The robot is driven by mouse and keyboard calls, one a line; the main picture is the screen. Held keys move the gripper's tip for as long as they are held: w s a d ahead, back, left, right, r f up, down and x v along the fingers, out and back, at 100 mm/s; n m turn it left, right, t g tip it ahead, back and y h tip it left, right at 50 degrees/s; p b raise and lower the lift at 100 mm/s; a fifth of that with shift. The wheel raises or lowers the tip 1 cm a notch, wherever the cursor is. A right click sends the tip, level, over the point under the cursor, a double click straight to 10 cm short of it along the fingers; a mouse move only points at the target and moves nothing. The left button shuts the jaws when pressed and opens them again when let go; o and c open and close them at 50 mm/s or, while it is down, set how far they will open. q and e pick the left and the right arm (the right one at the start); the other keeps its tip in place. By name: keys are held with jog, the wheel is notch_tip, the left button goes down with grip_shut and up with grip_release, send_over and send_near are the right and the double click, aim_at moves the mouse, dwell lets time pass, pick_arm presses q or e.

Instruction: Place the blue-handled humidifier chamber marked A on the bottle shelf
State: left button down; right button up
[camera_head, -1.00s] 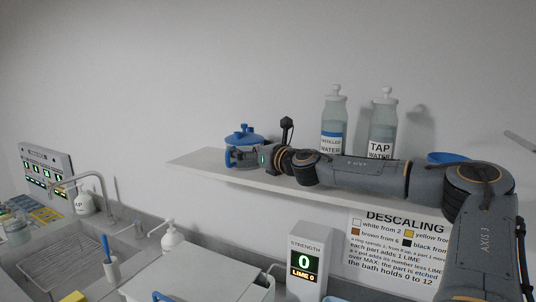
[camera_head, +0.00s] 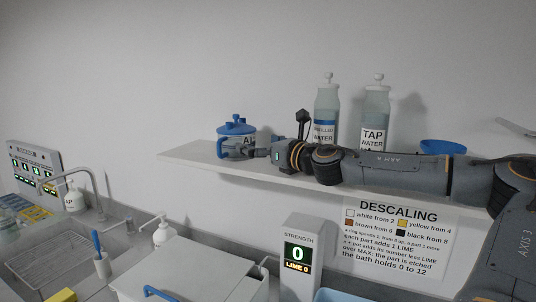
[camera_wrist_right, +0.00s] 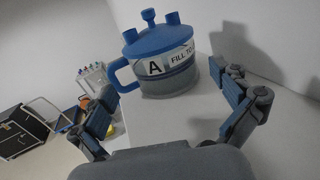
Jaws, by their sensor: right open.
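The blue-lidded, blue-handled humidifier chamber (camera_head: 235,143) stands upright on the left end of the bottle shelf (camera_head: 192,154). In the right wrist view the chamber (camera_wrist_right: 165,62) shows its "A" label, with the handle on the left. My right gripper (camera_head: 262,152) is just to the right of the chamber in the head view. In the wrist view its fingers (camera_wrist_right: 172,108) are spread wide, with the chamber standing beyond them and nothing held. My left gripper is not in view.
Distilled water (camera_head: 325,115) and tap water (camera_head: 375,118) bottles stand on the shelf behind my right arm. A blue bowl (camera_head: 442,147) is farther right. Below are a sink (camera_head: 50,255), a lidded grey box (camera_head: 190,280) and a strength display (camera_head: 300,255).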

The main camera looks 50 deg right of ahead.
jog(key=shift+s+a+b, duration=0.2)
jog(key=shift+s+b, duration=0.65)
jog(key=shift+s, duration=1)
